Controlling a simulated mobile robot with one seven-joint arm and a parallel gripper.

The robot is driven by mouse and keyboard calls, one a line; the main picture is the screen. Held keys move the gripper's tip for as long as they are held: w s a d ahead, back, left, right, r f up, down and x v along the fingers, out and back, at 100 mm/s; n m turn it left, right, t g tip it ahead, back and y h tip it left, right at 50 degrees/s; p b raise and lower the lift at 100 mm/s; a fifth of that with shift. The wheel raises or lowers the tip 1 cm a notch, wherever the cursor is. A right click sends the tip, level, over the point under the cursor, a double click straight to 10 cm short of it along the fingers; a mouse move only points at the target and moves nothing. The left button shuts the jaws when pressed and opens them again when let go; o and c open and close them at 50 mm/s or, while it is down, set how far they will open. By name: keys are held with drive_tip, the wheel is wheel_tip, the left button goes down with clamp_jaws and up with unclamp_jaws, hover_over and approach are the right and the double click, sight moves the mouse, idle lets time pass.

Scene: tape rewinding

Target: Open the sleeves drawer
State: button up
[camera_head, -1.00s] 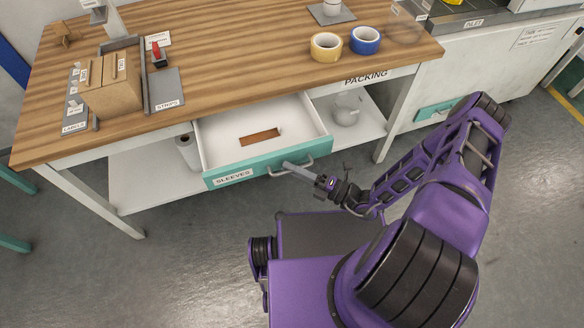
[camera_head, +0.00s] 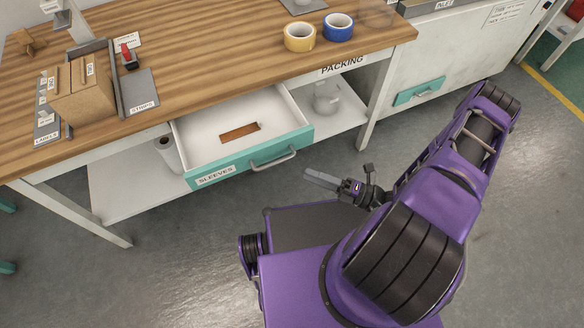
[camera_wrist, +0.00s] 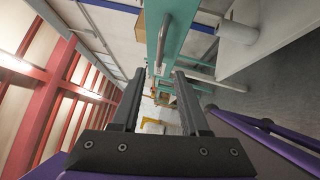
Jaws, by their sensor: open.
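The sleeves drawer (camera_head: 215,174) hangs pulled out under the workbench, with a teal front, a white inside and a "SLEEVES" label. A flat brown piece (camera_head: 240,132) lies on its floor. Its metal bar handle (camera_head: 272,159) is on the right part of the front. My gripper (camera_head: 308,178) is in front of the drawer, to the lower right of the handle and apart from it. In the wrist view the fingers (camera_wrist: 157,75) are spread with nothing between them, and the handle (camera_wrist: 164,38) shows beyond their tips.
The wooden bench top (camera_head: 215,55) carries a brown box (camera_head: 80,92), a yellow tape roll (camera_head: 300,37) and a blue tape roll (camera_head: 338,27). A white roll (camera_head: 167,152) and a rounded pale object (camera_head: 326,97) sit below.

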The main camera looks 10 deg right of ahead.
drive_tip(key=r+v, duration=0.1)
drive_tip(key=v, duration=0.5)
drive_tip(key=shift+f, duration=0.45)
drive_tip(key=shift+d, duration=0.1)
